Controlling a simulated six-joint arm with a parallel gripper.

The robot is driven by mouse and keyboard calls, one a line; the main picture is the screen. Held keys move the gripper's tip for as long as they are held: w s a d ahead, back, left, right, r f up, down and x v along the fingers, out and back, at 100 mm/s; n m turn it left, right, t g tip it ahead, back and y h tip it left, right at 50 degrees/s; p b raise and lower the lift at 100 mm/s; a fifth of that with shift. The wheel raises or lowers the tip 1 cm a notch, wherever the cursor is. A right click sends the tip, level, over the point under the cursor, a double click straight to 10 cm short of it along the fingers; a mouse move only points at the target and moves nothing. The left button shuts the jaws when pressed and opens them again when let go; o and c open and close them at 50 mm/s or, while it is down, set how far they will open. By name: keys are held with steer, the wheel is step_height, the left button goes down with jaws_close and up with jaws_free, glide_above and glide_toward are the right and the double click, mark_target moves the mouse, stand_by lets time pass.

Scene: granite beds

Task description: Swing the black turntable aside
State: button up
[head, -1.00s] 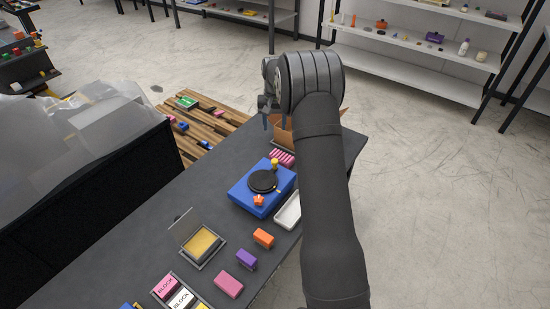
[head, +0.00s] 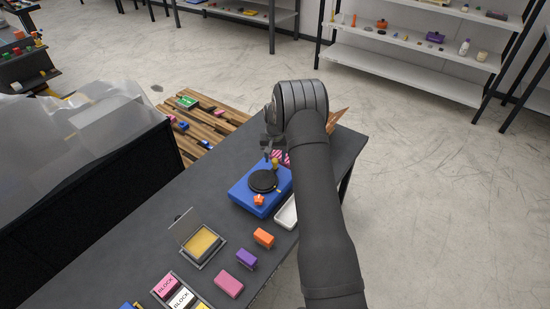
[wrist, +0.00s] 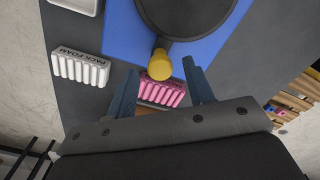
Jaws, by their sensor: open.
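The black turntable (head: 263,182) is a round disc on a blue base (head: 245,198) on the dark bench. A yellow knob (head: 275,163) stands at its far edge. In the wrist view the turntable (wrist: 190,12) is at the top, the blue base (wrist: 122,30) around it, and the yellow knob (wrist: 160,65) just ahead of the fingers. My gripper (wrist: 158,78) is open with blue-grey fingers on either side of the knob's line, apart from it. In the head view my gripper (head: 268,152) hangs over the far edge of the base. An orange star-shaped piece (head: 259,200) sits on the near side.
A white tray (head: 287,213) is right of the base. Orange (head: 263,238), purple (head: 246,258) and pink blocks (head: 228,284) and an open-lidded box (head: 203,246) stand nearer.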

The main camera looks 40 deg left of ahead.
steer(key=shift+f, duration=0.3)
jaws_close()
steer(key=shift+a, duration=0.1)
